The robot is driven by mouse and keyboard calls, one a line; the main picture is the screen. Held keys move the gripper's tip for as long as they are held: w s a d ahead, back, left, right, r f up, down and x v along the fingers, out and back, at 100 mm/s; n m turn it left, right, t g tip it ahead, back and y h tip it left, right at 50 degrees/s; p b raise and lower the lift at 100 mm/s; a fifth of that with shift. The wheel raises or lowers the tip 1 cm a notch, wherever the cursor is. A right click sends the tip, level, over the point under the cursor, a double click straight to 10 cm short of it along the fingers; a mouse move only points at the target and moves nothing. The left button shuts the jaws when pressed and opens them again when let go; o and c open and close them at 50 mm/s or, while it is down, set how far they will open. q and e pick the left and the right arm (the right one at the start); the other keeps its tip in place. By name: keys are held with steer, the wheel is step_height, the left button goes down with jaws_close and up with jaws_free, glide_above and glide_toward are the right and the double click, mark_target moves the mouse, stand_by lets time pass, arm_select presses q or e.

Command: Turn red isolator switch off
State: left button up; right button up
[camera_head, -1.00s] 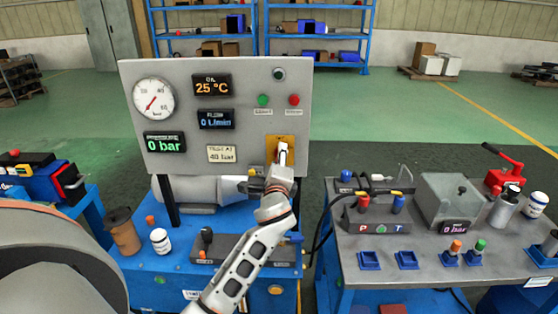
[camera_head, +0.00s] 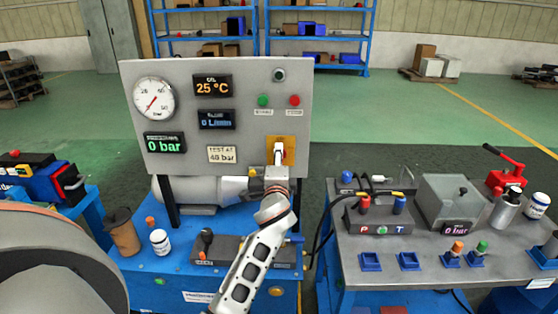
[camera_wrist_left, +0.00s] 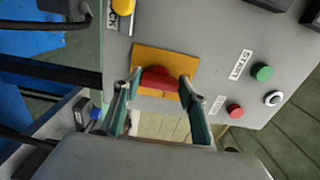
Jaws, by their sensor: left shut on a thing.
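The red isolator switch (camera_wrist_left: 160,78) sits on a yellow plate (camera_wrist_left: 140,56) on the grey panel. In the left wrist view its red handle spans between my two fingers, one at each end. My left gripper (camera_wrist_left: 161,84) is shut on it. In the head view my left gripper (camera_head: 279,156) is at the yellow plate (camera_head: 290,146), low on the panel's right side, and hides the red handle. My right gripper is not in view.
The grey panel (camera_head: 240,80) carries a dial gauge (camera_head: 153,97), displays, a green button (camera_head: 263,101) and a red button (camera_head: 294,100). It stands over a blue bench (camera_head: 180,265). A grey-topped bench (camera_head: 350,240) with connectors and a red hand lever stands right.

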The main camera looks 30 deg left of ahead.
arm_select(q)
steer(key=o, duration=1.1)
steer(key=v, duration=1.2)
steer(key=shift+s, duration=0.1)
